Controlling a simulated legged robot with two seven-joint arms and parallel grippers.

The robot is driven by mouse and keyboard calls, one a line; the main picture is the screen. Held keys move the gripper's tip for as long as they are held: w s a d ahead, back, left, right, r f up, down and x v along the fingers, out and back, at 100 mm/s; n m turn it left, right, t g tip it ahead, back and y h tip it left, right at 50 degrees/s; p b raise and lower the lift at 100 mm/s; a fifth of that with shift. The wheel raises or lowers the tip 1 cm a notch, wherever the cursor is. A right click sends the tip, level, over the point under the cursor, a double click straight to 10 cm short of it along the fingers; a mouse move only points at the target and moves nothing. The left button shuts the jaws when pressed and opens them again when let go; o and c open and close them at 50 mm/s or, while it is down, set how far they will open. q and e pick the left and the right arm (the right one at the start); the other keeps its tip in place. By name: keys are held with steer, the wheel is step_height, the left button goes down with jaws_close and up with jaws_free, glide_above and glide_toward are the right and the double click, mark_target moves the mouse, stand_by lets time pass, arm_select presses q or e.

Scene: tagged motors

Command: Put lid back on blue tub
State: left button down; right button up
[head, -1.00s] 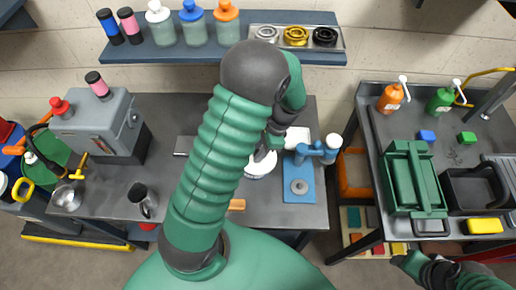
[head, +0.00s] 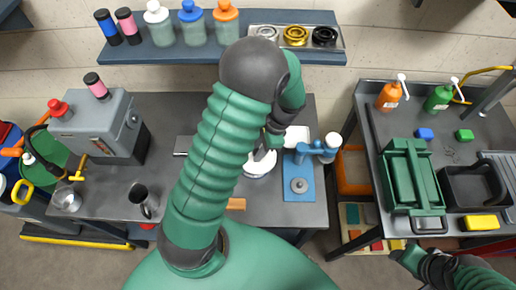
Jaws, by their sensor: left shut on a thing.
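My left gripper (head: 262,153) reaches down over the middle workbench, mostly hidden behind my own forearm. It is shut on a white round thing (head: 260,167), which may be the lid. Whether this thing rests on something or is held above the bench cannot be told. I cannot make out a blue tub on the bench; my arm hides part of this area. My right gripper (head: 408,258) is at the lower right, in front of the right table, and its jaws are too small to read.
A blue stand with a flat base (head: 299,168) is just right of the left gripper. A white square thing (head: 297,136) lies behind it. A grey machine (head: 104,125) and a dark jug (head: 142,198) are at left. The right table holds a green crate (head: 412,177).

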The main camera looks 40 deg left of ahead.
arm_select(q)
steer(key=shift+a+f, duration=0.15)
steer(key=shift+a, duration=0.3)
steer(key=shift+d, duration=0.3)
arm_select(e)
steer(key=shift+r, duration=0.25)
arm_select(q)
steer(key=shift+a, duration=0.4)
arm_select(e)
steer(key=shift+a, duration=0.4)
arm_select(q)
steer(key=shift+d+f+p, duration=0.1)
steer(key=shift+f+p, duration=0.05)
steer(key=shift+p, duration=0.2)
arm_select(e)
steer(key=shift+d+r, duration=0.15)
steer(key=shift+d, duration=0.1)
arm_select(q)
steer(key=shift+a, duration=0.25)
arm_select(e)
steer(key=shift+a+r, duration=0.1)
steer(key=shift+r, duration=0.15)
arm_select(q)
steer(key=shift+f, duration=0.1)
steer(key=c, duration=1)
jaws_free()
steer(key=shift+c, duration=0.2)
